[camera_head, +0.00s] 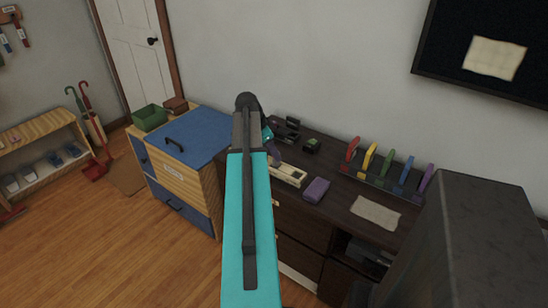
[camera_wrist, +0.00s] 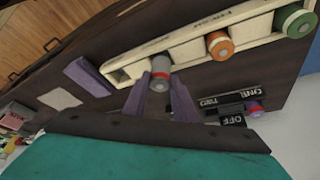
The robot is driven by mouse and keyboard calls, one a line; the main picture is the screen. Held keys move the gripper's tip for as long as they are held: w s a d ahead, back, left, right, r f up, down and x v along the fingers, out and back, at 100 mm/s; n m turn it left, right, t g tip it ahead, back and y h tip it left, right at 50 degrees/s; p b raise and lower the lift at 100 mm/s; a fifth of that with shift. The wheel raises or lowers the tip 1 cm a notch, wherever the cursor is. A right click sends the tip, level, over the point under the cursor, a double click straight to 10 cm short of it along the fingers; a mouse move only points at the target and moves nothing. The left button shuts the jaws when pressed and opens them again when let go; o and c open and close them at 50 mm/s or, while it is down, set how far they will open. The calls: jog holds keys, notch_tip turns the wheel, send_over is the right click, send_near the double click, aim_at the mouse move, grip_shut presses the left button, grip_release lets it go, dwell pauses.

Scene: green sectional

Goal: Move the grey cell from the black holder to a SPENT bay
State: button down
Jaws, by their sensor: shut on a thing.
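My gripper (camera_wrist: 160,86) is shut on the grey cell (camera_wrist: 160,66), its two purple fingers on either side of it. The grey cell has a red band and is at the long cream tray (camera_wrist: 192,48). I cannot tell whether it is seated or just above. An orange cell (camera_wrist: 219,44) and a green cell (camera_wrist: 295,21) stand farther right in the tray. An open slot shows left of the grey cell. In the head view, my arm partly hides the tray (camera_head: 290,174).
A purple block (camera_head: 316,190) lies right of the tray on the dark cabinet top. A beige cloth (camera_head: 376,213) and a rack of coloured upright pieces (camera_head: 385,175) are farther right. A blue-topped wooden chest (camera_head: 200,135) stands left. Small dark items (camera_head: 290,127) sit behind.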

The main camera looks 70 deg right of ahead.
jog(key=shift+f, duration=1.3)
jog(key=shift+f, duration=0.15)
jog(key=c, duration=1.4)
grip_release()
jog(key=shift+c, duration=0.2)
jog(key=v, duration=1.2)
jog(key=shift+b, duration=0.4)
jog(key=shift+w, duration=0.1)
